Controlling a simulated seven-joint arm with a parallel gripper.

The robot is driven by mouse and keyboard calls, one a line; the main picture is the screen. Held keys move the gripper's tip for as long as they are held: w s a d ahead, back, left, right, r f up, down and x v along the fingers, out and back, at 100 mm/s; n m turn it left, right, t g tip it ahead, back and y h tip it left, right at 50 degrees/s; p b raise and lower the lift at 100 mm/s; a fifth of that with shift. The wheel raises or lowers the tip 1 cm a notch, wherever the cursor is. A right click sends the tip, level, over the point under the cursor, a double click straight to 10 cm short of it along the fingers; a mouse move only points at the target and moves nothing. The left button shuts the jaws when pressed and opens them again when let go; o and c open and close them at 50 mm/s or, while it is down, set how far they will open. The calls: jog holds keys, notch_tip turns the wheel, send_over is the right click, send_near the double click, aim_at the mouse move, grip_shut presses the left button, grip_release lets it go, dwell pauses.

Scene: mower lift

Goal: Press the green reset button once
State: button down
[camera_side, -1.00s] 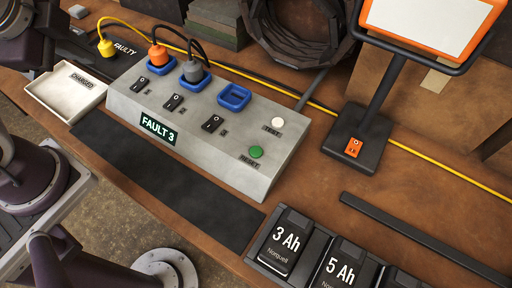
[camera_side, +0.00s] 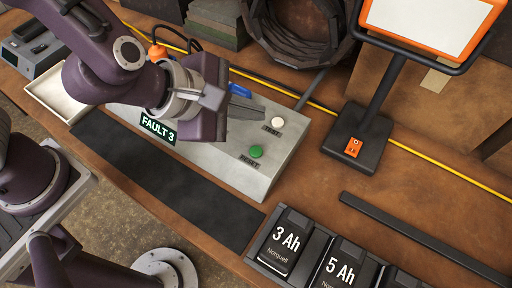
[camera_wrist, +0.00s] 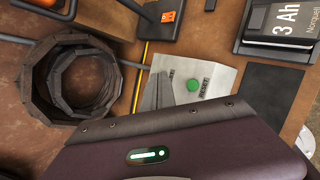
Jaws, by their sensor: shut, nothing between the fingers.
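The green reset button (camera_side: 256,152) sits at the right end of the sloped grey control panel (camera_side: 240,180), beside its RESET label. It also shows in the wrist view (camera_wrist: 193,85), just right of my fingertips. My gripper (camera_side: 258,110) is over the right part of the panel, up and left of the green button in the side view. It is shut and empty, apart from the button. In the wrist view my fingers (camera_wrist: 158,82) show as a closed grey pair. The panel display (camera_side: 158,129) reads "FAULT 3". My arm hides the panel's sockets and switches.
A white test button (camera_side: 277,121) is close to my fingers. Battery packs (camera_side: 290,240) are at the front right. A white tray (camera_side: 52,92) is at the left, partly hidden.

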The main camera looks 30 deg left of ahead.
aim_at(252, 153)
jog(key=shift+f, duration=4.4)
jog(key=shift+a, duration=0.1)
jog(key=shift+f, duration=0.4)
jog(key=shift+f, duration=0.4)
jog(key=shift+r, duration=0.8)
